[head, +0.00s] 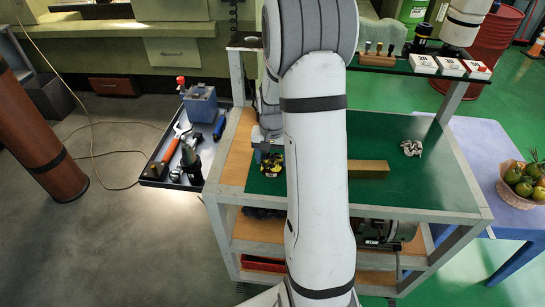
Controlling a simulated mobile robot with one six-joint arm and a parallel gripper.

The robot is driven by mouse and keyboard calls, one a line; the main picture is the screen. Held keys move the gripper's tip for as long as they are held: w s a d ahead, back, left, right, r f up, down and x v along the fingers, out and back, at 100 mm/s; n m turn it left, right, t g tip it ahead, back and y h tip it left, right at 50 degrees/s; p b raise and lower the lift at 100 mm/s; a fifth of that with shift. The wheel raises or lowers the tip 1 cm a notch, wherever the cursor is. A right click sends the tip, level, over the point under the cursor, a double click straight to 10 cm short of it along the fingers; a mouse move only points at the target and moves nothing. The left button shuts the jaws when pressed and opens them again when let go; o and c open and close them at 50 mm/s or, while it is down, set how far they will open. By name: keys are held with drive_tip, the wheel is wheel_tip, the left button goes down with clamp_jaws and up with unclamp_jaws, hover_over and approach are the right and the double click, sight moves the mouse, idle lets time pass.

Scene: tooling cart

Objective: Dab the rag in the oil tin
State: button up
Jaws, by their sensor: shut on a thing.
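My gripper (267,147) points down over the left part of the green cart top, partly hidden by my own arm. It is shut on a crumpled black and yellow cloth, which looks like the rag (271,166). The rag is low, at or just above the cart top; I cannot tell whether it touches. I cannot make out an oil tin for sure; my arm covers the middle of the cart top. A blue container (200,104) stands in the black side tray at the left.
A crumpled grey-white cloth (412,148) and a wooden block (368,168) lie on the cart top (440,190). The side tray (158,170) holds several tools. White boxes (450,67) stand on the upper shelf. The cart top's right side is mostly clear.

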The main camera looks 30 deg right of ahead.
sight(272, 158)
drive_tip(key=shift+s+f, duration=0.1)
drive_tip(key=shift+r+p, duration=2.25)
drive_tip(key=shift+r, duration=1.35)
